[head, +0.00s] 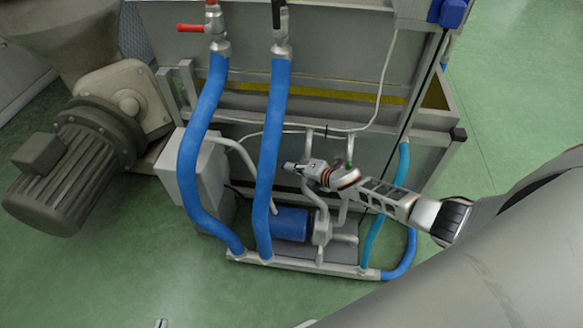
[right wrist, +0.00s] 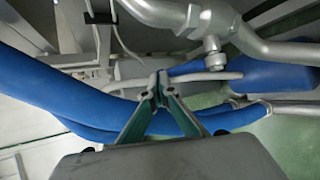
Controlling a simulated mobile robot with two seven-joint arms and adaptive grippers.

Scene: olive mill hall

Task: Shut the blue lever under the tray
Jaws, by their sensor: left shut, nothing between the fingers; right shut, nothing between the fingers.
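The tray, a long grey steel trough (head: 235,115) with yellow-green inside, runs behind the hoses in the head view. Pipes and valves sit under it. My right gripper (head: 289,166) is shut and empty beneath the tray, just right of a blue hose. Its fingertips (right wrist: 158,84) meet in the wrist view. My left gripper (head: 161,323) shows only a tip at the bottom edge.
Two thick blue hoses (head: 201,130) (head: 272,140) drop from valves with red (head: 190,28) and black handles. A blue pump (head: 291,224) sits on the floor frame below my right gripper. A motor (head: 80,150) stands left. Green floor is clear at the lower left.

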